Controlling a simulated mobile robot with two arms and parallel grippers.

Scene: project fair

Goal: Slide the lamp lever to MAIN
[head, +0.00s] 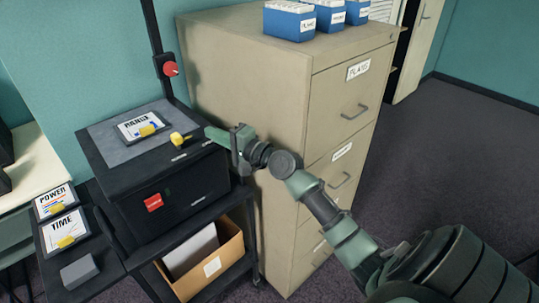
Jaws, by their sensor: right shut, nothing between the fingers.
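A black boxy machine (165,190) with a grey top plate stands on a dark cart. A small yellow lever (178,138) sticks up near the right end of its top front edge. Small white markings lie along that edge beside it, too small to read, so I cannot tell which setting the lever is at. My right gripper (213,134) comes in from the right, over the right end of the machine. It is shut and empty, its tips just right of the lever with a small gap seeming to show. My left gripper is out of view.
A beige filing cabinet (285,110) stands close behind my right gripper, with blue card boxes (290,20) on top. A red knob (170,69) sits on a black post. Cards marked POWER (54,198) and TIME (63,228) lie left. A cardboard box (226,255) is below.

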